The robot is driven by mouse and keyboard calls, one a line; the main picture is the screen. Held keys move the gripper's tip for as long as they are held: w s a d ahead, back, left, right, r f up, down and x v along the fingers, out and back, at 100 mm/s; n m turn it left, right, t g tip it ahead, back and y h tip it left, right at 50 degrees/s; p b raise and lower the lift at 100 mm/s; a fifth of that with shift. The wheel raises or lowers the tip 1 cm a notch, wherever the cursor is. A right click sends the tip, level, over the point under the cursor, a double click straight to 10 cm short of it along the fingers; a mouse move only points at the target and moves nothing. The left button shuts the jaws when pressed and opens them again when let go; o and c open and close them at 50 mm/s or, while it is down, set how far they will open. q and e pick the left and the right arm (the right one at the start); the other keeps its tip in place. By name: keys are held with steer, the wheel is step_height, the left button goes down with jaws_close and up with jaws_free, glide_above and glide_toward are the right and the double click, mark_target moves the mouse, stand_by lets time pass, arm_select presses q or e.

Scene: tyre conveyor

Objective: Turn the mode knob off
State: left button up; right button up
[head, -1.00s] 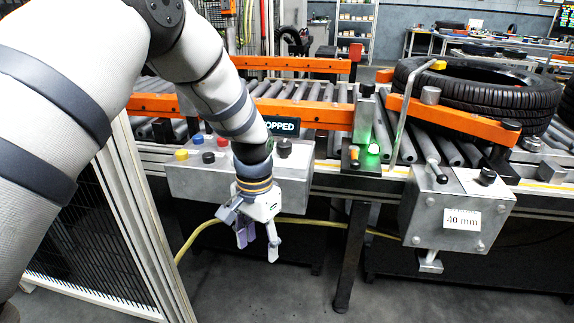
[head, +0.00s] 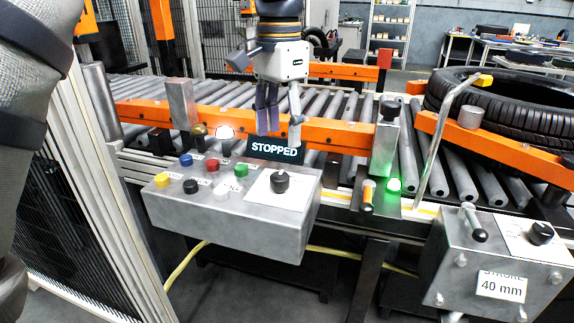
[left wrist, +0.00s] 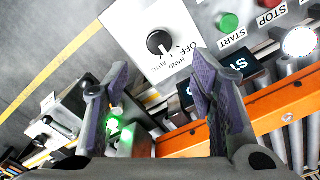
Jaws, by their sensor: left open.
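The black mode knob (head: 280,182) sits on a white plate at the right end of the grey control box (head: 240,225). In the left wrist view the knob (left wrist: 159,42) has a white pointer line and labels OFF, HAND and AUTO beside it. The pointer is aimed toward the labels, near HAND as far as I can tell. My left gripper (head: 278,135) is open and empty, above and behind the box near the STOPPED sign. In the left wrist view the knob shows beyond and between the open fingers (left wrist: 155,90), not touched. My right gripper is not in view.
Blue (head: 186,160), red (head: 212,165), green (head: 241,170) and other buttons share the box top. The STOPPED sign (head: 275,150) stands behind the knob. An orange rail (head: 335,135) and rollers lie behind. A box marked 40 mm (head: 500,285) is at right.

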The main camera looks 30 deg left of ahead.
mark_target(280, 175)
arm_select(q)
steer(key=f, duration=0.9)
steer(key=shift+s+f, duration=0.1)
steer(key=shift+s, duration=0.15)
steer(key=c, duration=1.1)
